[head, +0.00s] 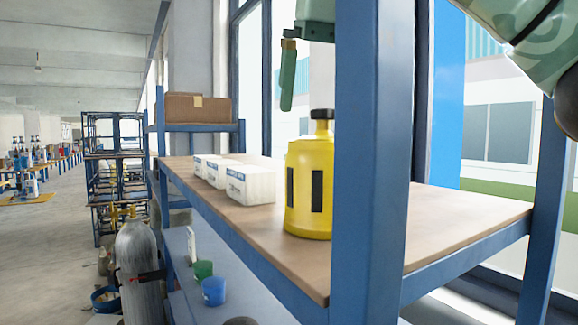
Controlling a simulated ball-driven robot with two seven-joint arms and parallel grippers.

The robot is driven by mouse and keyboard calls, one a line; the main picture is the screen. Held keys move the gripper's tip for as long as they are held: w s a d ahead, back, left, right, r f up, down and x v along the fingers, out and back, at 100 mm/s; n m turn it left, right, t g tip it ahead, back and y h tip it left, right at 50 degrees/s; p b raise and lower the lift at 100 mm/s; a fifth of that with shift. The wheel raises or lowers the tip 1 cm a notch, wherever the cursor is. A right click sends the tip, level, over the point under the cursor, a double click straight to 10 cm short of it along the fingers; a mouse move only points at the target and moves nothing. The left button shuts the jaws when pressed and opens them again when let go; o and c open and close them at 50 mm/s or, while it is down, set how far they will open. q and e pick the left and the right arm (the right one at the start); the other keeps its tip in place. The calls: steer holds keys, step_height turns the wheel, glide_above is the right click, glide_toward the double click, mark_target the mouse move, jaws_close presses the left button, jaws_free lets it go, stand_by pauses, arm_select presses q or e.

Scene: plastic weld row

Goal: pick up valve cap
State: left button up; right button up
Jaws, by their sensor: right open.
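The valve cap (309,189) is a yellow, bottle-shaped piece with dark upright slots and a black knob on top. It stands upright on the wooden top board of a blue rack, partly behind the front post. My right gripper (288,82) hangs above the cap and slightly to its left, apart from it. It is open and empty. One green finger shows; the other seems hidden behind the post. My left gripper is not in view.
The blue post (368,170) stands directly in front, right of the cap. Several white boxes (250,184) sit left of the cap. The wooden board (440,222) is bare at right. A green cup (203,270) and a blue cup (214,291) stand on the lower shelf.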

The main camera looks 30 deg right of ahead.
mark_target(327, 124)
steer(key=shift+w+a, duration=0.15)
steer(key=shift+w, duration=0.1)
steer(key=shift+w+f, duration=0.15)
steer(key=shift+f, duration=0.1)
steer(key=x, duration=0.7)
steer(key=shift+s, duration=0.3)
steer(key=shift+c, duration=0.3)
steer(key=shift+s, duration=0.15)
steer(key=c, duration=0.7)
steer(key=shift+c, duration=0.2)
